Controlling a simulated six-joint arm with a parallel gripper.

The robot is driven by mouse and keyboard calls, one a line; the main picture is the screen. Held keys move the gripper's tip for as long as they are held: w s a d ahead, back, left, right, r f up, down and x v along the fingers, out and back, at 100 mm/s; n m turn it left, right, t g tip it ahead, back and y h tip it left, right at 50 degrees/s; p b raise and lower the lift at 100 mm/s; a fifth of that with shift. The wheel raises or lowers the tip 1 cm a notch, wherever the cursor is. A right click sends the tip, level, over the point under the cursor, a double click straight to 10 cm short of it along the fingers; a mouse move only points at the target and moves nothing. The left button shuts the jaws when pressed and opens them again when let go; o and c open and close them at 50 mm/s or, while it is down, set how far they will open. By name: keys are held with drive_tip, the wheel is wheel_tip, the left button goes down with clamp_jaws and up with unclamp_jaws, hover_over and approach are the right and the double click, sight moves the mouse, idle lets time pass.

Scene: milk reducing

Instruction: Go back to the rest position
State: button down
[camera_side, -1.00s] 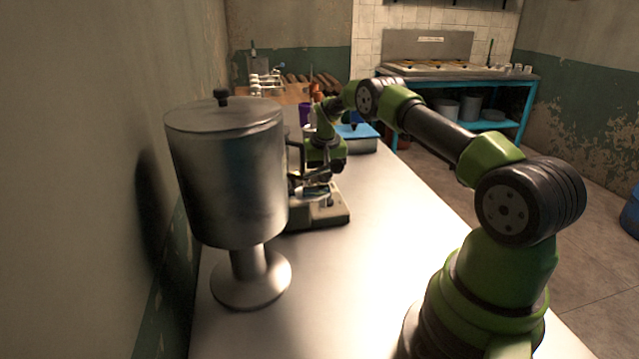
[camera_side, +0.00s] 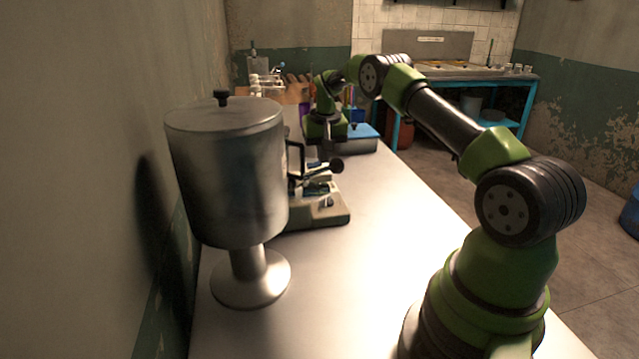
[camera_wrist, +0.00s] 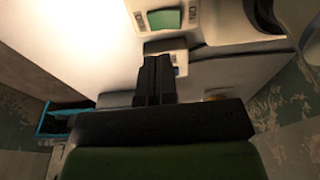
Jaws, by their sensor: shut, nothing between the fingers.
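My gripper (camera_side: 326,143) is above the far part of the steel table (camera_side: 375,235), pointing down behind the microscope-like device (camera_side: 318,208). In the wrist view my gripper (camera_wrist: 157,65) shows as two dark fingers together, shut with nothing between them. In the side view the gripper partly overlaps the upper part of the device, so I cannot tell how wide the gap is.
A large metal vessel on a foot (camera_side: 228,180) stands at the left near the wall. A blue-topped box (camera_side: 360,137) lies behind the device. A turquoise-framed stand (camera_side: 525,95) is at the back right.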

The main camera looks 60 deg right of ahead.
drive_tip(key=shift+r, duration=0.55)
drive_tip(key=s+a+r+n+t, duration=0.2)
drive_tip(key=s+a+r+t, duration=0.15)
drive_tip(key=a+r, duration=1.4)
drive_tip(key=s+a+r+n+t+y, duration=0.1)
drive_tip(key=s+a, duration=0.4)
drive_tip(key=s, duration=0.5)
drive_tip(key=s+a+r+n+t+y, duration=0.1)
drive_tip(key=s+a+n+y, duration=0.1)
drive_tip(key=s+a, duration=0.4)
drive_tip(key=s, duration=0.5)
drive_tip(key=shift+s+a+r, duration=0.15)
drive_tip(key=shift+a, duration=0.1)
drive_tip(key=shift+t, duration=0.25)
